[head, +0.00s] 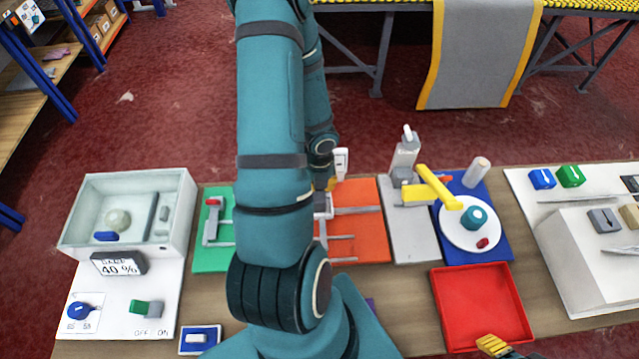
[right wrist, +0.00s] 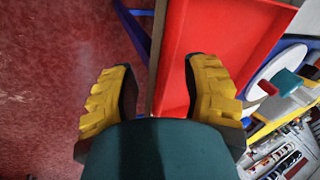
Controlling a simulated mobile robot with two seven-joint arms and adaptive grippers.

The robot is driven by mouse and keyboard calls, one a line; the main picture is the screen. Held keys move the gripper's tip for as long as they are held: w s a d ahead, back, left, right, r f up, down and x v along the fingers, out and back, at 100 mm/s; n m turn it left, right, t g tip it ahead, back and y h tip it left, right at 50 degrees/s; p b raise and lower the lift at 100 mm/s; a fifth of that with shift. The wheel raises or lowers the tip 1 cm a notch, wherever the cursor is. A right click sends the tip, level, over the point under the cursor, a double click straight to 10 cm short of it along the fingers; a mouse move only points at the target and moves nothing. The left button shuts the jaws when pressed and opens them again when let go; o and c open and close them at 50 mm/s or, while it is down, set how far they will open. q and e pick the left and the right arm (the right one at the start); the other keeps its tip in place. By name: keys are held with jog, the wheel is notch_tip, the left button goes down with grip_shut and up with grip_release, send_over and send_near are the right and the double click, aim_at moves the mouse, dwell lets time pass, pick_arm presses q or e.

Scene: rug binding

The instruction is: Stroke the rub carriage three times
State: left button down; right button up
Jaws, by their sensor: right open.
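An orange board (head: 368,222) with grey rails lies mid-table, partly hidden by my left arm. A grey block on the rails, apparently the rub carriage (head: 322,206), shows only its right part beside the arm. A white upright piece (head: 340,163) stands at the board's back edge. My left gripper is mostly hidden behind its own arm; a small yellow part (head: 332,184) shows near the carriage, and I cannot tell whether it touches. My right gripper (head: 494,346) is at the bottom edge; in the right wrist view it is open and empty (right wrist: 158,72), near the red tray (right wrist: 222,50).
The red tray (head: 480,302) is empty. Right of the orange board are a grey board (head: 411,235) with a yellow lever (head: 438,186) and a blue board (head: 493,247) with a white disc. A glass-walled bin (head: 128,185) stands left; a white box (head: 590,265) stands right.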

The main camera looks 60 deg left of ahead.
pick_arm(q)
jog(key=w+d, duration=0.2)
jog(key=w, duration=0.2)
jog(key=w+d, duration=0.2)
jog(key=w, duration=0.2)
jog(key=w+d+p, duration=0.1)
jog(key=w+d, duration=0.1)
jog(key=w, duration=0.1)
jog(key=shift+w+d, duration=0.1)
jog(key=shift+w, duration=0.3)
jog(key=c, duration=0.9)
grip_release()
jog(key=shift+w+f, duration=0.1)
jog(key=shift+w, duration=0.05)
jog(key=shift+r, duration=0.3)
notch_tip(320, 180, up, 12)
jog(key=shift+f, duration=0.25)
